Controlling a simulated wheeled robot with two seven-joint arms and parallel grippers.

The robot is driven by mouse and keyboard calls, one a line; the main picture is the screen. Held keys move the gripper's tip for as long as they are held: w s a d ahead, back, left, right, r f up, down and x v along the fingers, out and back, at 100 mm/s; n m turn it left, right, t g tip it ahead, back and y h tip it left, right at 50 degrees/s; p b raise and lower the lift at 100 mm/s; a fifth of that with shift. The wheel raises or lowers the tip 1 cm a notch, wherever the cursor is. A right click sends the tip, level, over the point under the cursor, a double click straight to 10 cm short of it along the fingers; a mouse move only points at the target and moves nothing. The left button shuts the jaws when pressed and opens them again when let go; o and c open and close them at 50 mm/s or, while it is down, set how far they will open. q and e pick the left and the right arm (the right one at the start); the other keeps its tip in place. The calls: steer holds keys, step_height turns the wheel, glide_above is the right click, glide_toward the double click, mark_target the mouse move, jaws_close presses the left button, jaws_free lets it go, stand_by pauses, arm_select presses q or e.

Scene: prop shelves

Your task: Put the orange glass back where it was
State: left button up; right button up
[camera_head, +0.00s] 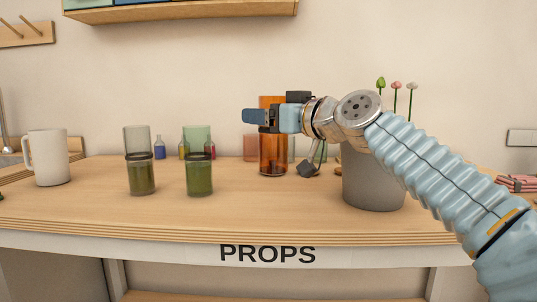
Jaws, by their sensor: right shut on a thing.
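The orange glass (273,155) is a tall, see-through amber tumbler standing upright at the back middle of the wooden counter. My right gripper (268,119) is shut on its upper part, coming in from the right. The gripper hides part of the glass near the rim. The base of the glass looks to be at or very near the counter top; I cannot tell whether it touches. My left gripper is not in view.
A white mug (48,158) is at far left. A grey pot (373,183) stands under my right arm. Small bottles are at the back. The front middle counter (265,215) is clear.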

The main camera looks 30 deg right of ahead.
steer(key=shift+w+d+f, duration=0.3)
steer(key=shift+w+f, duration=0.15)
steer(key=shift+f, duration=0.25)
steer(key=f+b, duration=0.1)
steer(key=f, duration=0.2)
steer(key=w+d+f+b, duration=0.1)
steer(key=shift+f+b, duration=0.25)
steer(key=shift+b, duration=0.05)
steer(key=shift+f+b, duration=0.25)
steer(key=shift+b, duration=0.05)
steer(key=o, duration=1.4)
steer(key=shift+w, duration=0.1)
steer(key=shift+c, duration=0.2)
